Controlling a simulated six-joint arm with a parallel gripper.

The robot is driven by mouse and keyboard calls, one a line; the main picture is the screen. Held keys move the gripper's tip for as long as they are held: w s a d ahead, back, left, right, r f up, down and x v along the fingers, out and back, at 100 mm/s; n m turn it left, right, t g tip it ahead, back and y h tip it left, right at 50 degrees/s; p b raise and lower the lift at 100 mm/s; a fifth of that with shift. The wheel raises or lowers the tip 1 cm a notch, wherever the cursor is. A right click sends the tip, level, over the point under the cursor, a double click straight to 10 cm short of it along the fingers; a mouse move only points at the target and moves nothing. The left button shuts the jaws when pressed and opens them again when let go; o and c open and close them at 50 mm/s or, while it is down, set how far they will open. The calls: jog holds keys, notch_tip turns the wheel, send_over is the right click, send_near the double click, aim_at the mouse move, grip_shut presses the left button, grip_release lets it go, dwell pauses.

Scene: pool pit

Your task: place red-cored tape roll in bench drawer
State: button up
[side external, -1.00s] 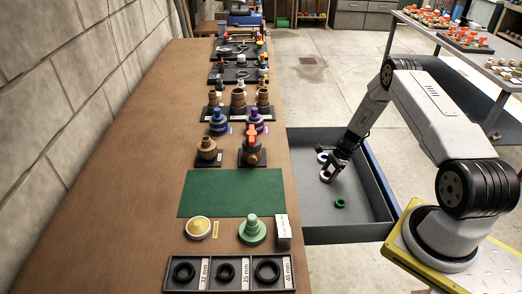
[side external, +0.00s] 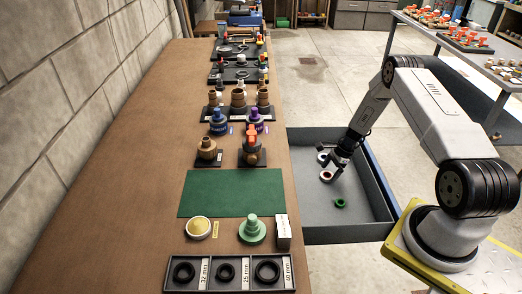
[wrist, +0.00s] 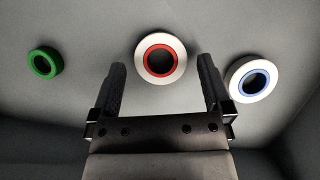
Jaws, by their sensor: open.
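The red-cored tape roll (wrist: 178,62), white with a red inner ring, lies flat on the floor of the open bench drawer (side external: 352,217). It also shows in the side view (side external: 326,176), just below my gripper. My gripper (side external: 334,163) is open and empty over the drawer. In the wrist view its two fingers (wrist: 160,75) are spread apart, and the roll lies beyond and between the tips, apart from them.
A blue-cored white roll (wrist: 253,80) lies right of the red-cored one in the wrist view, and a green ring (wrist: 44,62) lies to its left. The drawer walls enclose them. The bench top (side external: 130,200) with fittings and a green mat (side external: 232,193) stands alongside.

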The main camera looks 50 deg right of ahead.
jog(key=v, duration=1.1)
jog(key=shift+r, duration=0.2)
jog(key=w+a+r+n+g+h, duration=0.1)
jog(key=a+r+n, duration=0.5)
jog(key=a, duration=0.3)
jog(key=w+a+r+n+h, duration=0.1)
jog(key=a+r+n+h, duration=0.1)
jog(key=a+r+n, duration=0.55)
jog(key=s+a+r+n, duration=0.2)
jog(key=s+a+n, duration=0.2)
jog(key=a, duration=0.4)
jog(key=s+a+r+n+t+h, duration=0.1)
jog(key=s+a+r+n, duration=0.2)
jog(key=s+a+n, duration=0.2)
jog(key=a+n, duration=0.1)
jog(key=a, duration=0.2)
jog(key=shift+s+a+n, duration=0.25)
jog(key=shift+n, duration=0.1)
jog(key=shift+c, duration=0.2)
